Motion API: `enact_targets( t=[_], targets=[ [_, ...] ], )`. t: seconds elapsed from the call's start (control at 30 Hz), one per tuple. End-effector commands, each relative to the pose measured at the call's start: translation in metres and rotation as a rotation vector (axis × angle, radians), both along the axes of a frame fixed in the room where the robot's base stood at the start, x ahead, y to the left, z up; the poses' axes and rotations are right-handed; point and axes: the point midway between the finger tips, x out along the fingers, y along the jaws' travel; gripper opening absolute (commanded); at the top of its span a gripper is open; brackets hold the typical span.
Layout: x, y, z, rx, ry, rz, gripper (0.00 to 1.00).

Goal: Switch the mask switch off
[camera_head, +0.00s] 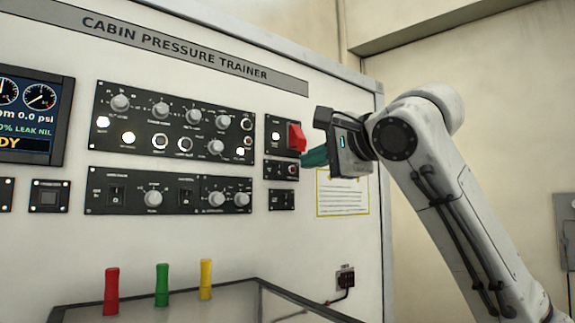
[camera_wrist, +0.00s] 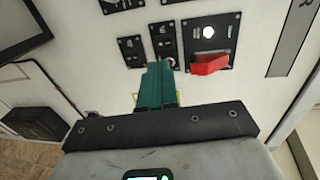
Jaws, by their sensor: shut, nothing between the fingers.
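My gripper (camera_head: 305,159) has teal fingers, held together and empty, pointing at the right end of the trainer panel. In the wrist view the fingertips (camera_wrist: 158,64) lie over the edge of a small black switch panel (camera_wrist: 163,40), beside its round fitting (camera_wrist: 171,62). I cannot tell whether they touch it. This small panel (camera_head: 275,169) sits just below the red guard (camera_head: 297,138) in the head view. The guard also shows in the wrist view (camera_wrist: 211,65). Another small switch panel (camera_head: 281,199) is below. The labels are too small to read, so I cannot tell which is the mask switch.
A wide black knob panel (camera_head: 172,125) and a second one below (camera_head: 170,197) lie to the left. A screen (camera_head: 32,115) is at far left. Red, green and yellow handles (camera_head: 162,285) stand below. A yellow-edged notice (camera_head: 342,194) is under my wrist.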

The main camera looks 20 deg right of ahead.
Motion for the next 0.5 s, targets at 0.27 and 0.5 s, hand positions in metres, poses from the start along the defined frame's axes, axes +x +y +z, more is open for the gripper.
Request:
enact_targets(
  t=[0.27, 0.5],
  targets=[
    [0.05, 0.015, -0.004, -0.001, 0.002, -0.003, 0.0],
    [0.072, 0.023, -0.008, -0.001, 0.0, -0.002, 0.0]
  ],
)
